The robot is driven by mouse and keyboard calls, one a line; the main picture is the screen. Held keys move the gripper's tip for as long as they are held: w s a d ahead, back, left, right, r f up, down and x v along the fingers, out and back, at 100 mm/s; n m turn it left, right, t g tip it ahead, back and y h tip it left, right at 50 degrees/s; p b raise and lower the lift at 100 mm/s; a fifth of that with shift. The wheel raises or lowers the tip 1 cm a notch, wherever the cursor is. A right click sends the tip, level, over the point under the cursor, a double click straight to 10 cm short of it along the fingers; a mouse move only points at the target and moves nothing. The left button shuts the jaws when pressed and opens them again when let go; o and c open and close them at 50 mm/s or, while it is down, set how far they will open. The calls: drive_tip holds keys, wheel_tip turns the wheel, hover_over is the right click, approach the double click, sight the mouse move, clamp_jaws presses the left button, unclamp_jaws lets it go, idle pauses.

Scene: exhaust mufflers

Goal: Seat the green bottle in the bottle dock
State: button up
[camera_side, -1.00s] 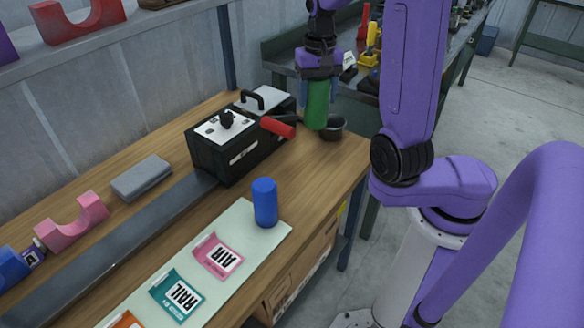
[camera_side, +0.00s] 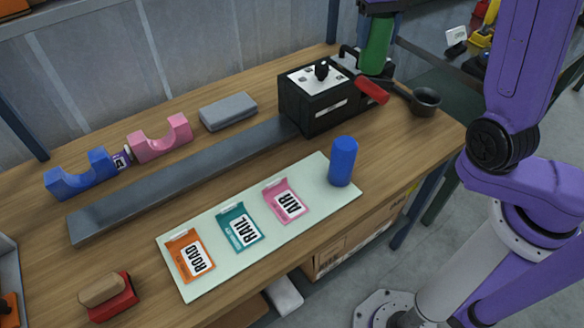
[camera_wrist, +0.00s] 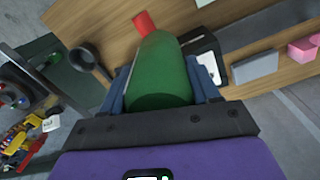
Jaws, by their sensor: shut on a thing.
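The green bottle (camera_side: 376,45) hangs in my gripper (camera_side: 384,8), over the right end of the black machine in the side view, its base near the red handle. Only the gripper's lower edge shows there. In the wrist view the green bottle (camera_wrist: 158,70) lies between the two blue fingers of my gripper (camera_wrist: 160,88), which is shut on it. A black round cup with a stem (camera_side: 426,100) sits right of the machine, apart from the bottle; it also shows in the wrist view (camera_wrist: 84,60). I cannot tell whether this cup is the bottle dock.
The black machine (camera_side: 318,105) with its red handle (camera_side: 371,91) stands close to the bottle. A blue cylinder (camera_side: 342,162) stands on the pale mat (camera_side: 265,245) with ROAD, RAIL and AIR cards. A grey rail (camera_side: 190,178), grey block (camera_side: 228,110) and pink cradle (camera_side: 160,140) lie left.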

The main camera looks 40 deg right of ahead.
sight(379, 15)
drive_tip(key=r, duration=0.3)
drive_tip(key=shift+a, duration=0.35)
drive_tip(key=shift+s+a+n, duration=1)
drive_tip(key=shift+a+n, duration=1.9)
drive_tip(key=shift+a, duration=0.8)
wheel_tip(379, 15, down, 26)
drive_tip(key=shift+f, duration=0.15)
drive_tip(key=o, duration=1.1)
drive_tip(key=shift+o, duration=0.2)
